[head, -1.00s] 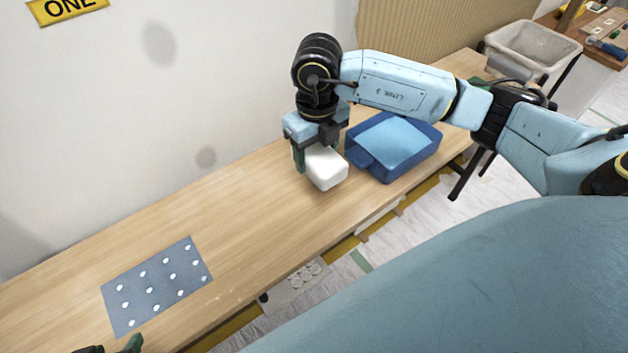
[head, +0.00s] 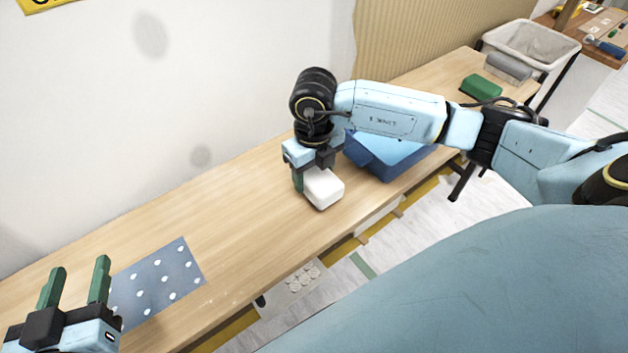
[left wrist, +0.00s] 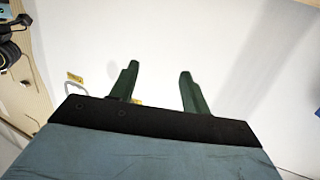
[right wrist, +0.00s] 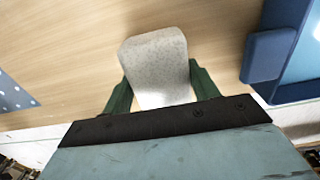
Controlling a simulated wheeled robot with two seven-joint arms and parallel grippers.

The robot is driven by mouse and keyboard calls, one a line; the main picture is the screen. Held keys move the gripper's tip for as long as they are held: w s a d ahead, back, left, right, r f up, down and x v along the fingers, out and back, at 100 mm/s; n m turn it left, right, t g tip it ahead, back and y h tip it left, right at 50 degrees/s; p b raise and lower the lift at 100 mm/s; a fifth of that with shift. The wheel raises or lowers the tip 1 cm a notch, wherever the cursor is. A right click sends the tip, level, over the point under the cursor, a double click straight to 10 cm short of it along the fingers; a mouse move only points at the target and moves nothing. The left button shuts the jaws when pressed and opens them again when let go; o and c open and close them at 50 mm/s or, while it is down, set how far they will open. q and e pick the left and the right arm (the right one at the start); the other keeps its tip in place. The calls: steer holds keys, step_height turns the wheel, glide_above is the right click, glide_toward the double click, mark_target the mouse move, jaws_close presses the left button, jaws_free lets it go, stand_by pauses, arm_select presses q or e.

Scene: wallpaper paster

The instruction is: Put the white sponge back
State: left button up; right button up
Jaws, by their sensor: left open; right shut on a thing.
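The white sponge (head: 324,188) is a rounded white block over the middle of the wooden table. My right gripper (head: 310,180) is shut on it. In the right wrist view the sponge (right wrist: 157,62) sits between the two green fingers (right wrist: 160,92). Whether it touches the table cannot be told. My left gripper (head: 76,285) is open and empty at the lower left, by the grey dotted sheet (head: 158,283). In the left wrist view its fingers (left wrist: 160,85) are apart, with only the pale wall ahead.
A blue tray (head: 385,165) with a light blue inside stands just right of the sponge. A green block (head: 481,87) lies at the table's far right end, near a whitish bin (head: 530,45). The wooden table (head: 235,215) is clear between sheet and sponge.

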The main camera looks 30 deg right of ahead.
steer(key=shift+f, duration=1.15)
arm_select(q)
steer(key=r, duration=0.1)
steer(key=t, duration=0.1)
steer(key=r, duration=0.1)
steer(key=shift+w+d+r+t+h, duration=0.15)
steer(key=shift+d+r+t+h, duration=0.15)
steer(key=shift+r, duration=0.1)
arm_select(e)
steer(key=shift+f+b, duration=0.15)
steer(key=shift+b, duration=0.15)
arm_select(q)
steer(key=shift+d+r+t, duration=0.1)
steer(key=shift+r+t, duration=0.15)
steer(key=shift+t, duration=0.05)
arm_select(e)
steer(key=o, duration=1)
